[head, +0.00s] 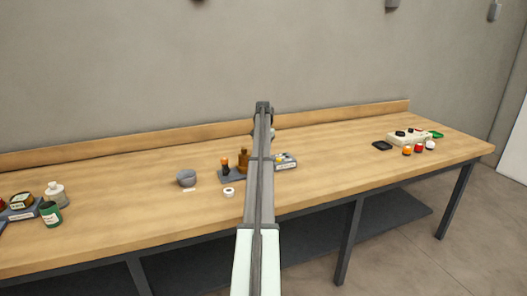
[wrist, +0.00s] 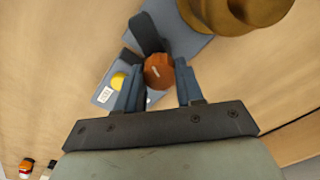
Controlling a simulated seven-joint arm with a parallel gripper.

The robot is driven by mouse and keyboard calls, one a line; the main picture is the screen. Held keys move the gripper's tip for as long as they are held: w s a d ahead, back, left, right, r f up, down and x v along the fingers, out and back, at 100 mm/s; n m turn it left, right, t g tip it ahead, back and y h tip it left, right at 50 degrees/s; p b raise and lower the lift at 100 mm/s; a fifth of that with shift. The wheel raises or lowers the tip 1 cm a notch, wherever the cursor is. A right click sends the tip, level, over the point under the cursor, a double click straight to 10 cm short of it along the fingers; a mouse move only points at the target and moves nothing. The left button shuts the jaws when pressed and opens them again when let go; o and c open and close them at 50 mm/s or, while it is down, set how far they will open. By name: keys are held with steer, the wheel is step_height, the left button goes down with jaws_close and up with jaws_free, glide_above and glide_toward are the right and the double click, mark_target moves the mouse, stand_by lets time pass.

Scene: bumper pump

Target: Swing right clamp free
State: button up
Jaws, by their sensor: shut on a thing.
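In the wrist view my gripper (wrist: 158,76) is shut on an orange-brown faceted knob (wrist: 158,70), with a blue finger on each side. A dark clamp arm (wrist: 147,35) reaches away from the knob. The knob is beside a blue-grey base plate (wrist: 178,38) that carries a large brass-brown pump body (wrist: 240,10). In the head view the pump body (head: 243,161) and base plate (head: 232,177) show left of my arm, with another orange-topped clamp (head: 225,166) at the left. My arm hides my gripper and the held knob there.
A grey box (head: 286,162) with a label and yellow button (wrist: 118,80) stands close to the held knob. A grey bowl (head: 186,178) and white ring (head: 229,192) lie left.

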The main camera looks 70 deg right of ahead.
steer(key=n, duration=0.4)
steer(key=shift+n, duration=0.4)
stand_by(0.4)
steer(key=o, duration=1)
steer(key=shift+o, duration=0.2)
steer(key=shift+r, duration=0.15)
step_height(320, 180, up, 14)
steer(key=shift+f, duration=0.2)
